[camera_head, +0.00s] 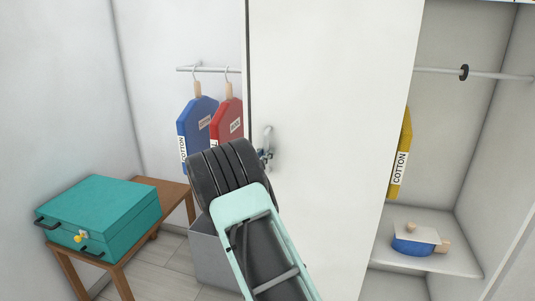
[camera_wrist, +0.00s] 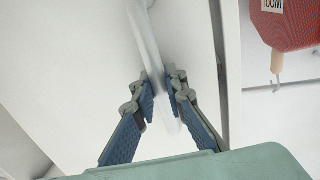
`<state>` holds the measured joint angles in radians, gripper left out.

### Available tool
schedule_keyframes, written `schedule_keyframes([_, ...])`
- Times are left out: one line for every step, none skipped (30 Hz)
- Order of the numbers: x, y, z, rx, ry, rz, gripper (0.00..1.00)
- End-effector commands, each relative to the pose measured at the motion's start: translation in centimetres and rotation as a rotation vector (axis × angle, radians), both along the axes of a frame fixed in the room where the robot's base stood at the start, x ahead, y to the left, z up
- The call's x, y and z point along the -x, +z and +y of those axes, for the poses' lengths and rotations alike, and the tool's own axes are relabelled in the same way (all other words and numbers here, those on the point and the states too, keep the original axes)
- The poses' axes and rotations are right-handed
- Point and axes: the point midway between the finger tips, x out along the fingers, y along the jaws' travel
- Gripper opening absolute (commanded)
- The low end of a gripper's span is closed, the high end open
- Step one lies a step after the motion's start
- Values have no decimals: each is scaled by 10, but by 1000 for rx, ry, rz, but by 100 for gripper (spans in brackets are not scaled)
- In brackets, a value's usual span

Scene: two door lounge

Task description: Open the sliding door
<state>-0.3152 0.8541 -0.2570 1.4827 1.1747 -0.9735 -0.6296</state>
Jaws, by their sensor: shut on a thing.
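The sliding door is a tall white panel (camera_head: 330,110) in the middle of the head view. A grey metal handle (camera_head: 267,138) stands near its left edge. In the wrist view the handle is a pale upright bar (camera_wrist: 146,42). My gripper (camera_wrist: 160,92) is shut on this bar, with a blue-padded finger on each side of it. In the head view my dark wrist and pale green arm link hide most of the gripper, which is at the handle. Closet space shows on both sides of the door.
Left of the door, blue (camera_head: 198,125) and red (camera_head: 227,122) garment shapes hang on a rail. A teal box (camera_head: 100,213) sits on a wooden bench (camera_head: 172,193) at the left.

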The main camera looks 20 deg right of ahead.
Motion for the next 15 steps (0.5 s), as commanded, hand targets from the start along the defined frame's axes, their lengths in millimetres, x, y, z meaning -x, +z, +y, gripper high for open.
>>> schedule_keyframes([-1, 2, 2, 1, 4, -2, 0])
schedule_keyframes([-1, 2, 2, 1, 4, -2, 15])
schedule_keyframes([-1, 2, 2, 1, 4, -2, 19])
schedule_keyframes([-1, 2, 1, 1, 3, -2, 23])
schedule_keyframes([-1, 2, 1, 1, 3, -2, 26])
schedule_keyframes([-1, 1, 1, 1, 3, -2, 30])
schedule_keyframes([-1, 1, 1, 1, 2, -2, 30])
schedule_keyframes([0, 1, 1, 1, 2, -2, 30])
schedule_keyframes([0, 1, 0, 0, 2, -1, 30])
schedule_keyframes([0, 1, 0, 1, 1, -1, 30])
schedule_keyframes([0, 1, 0, 1, 1, -1, 30])
schedule_keyframes([0, 1, 0, 1, 1, -1, 30])
schedule_keyframes([0, 1, 0, 1, 1, -1, 30])
schedule_keyframes([0, 1, 0, 1, 1, -1, 30])
schedule_keyframes([1, 1, 1, 1, 1, -1, 30])
